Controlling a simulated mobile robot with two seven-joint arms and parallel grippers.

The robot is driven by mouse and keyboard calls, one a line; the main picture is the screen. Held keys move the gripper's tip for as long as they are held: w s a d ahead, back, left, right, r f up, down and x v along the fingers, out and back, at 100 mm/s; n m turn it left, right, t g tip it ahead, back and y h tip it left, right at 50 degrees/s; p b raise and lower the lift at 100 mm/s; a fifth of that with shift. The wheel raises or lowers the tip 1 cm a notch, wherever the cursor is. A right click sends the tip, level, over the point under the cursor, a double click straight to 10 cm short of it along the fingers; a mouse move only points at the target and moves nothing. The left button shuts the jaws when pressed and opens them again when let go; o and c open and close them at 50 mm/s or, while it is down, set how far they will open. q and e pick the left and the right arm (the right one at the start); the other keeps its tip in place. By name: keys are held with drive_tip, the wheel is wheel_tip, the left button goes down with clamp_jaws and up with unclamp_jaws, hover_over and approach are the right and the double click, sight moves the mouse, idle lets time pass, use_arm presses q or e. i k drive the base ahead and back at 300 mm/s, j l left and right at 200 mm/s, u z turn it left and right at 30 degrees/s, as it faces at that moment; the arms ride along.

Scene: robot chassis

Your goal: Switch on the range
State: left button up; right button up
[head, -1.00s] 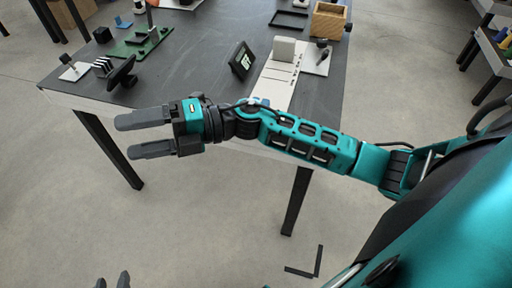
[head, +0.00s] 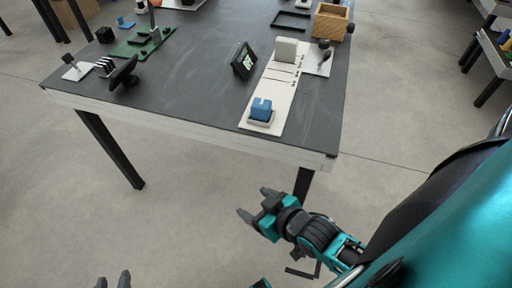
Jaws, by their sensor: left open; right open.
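No part is clearly marked as the range. A long white panel (head: 262,92) lies on the grey table, with a blue block-like part (head: 261,109) in a pale holder at its near end and a pale grey block (head: 285,49) towards its far end. A dark display (head: 243,60) with light characters, too small to read surely, stands left of the panel. My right gripper (head: 252,204) is open and empty, in front of the table's near edge and apart from everything. My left gripper (head: 113,281) shows only its fingertips at the bottom edge, open and apart.
The table (head: 190,75) also holds a green board (head: 140,45), a black stand (head: 122,74), a wooden box (head: 329,21) and a small white plate with a dark knob-like part (head: 318,59). The tabletop centre is clear. Another table stands at the right.

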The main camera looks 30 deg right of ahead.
sight(327, 55)
drive_tip(key=k+z, duration=0.15)
drive_tip(key=z, duration=1)
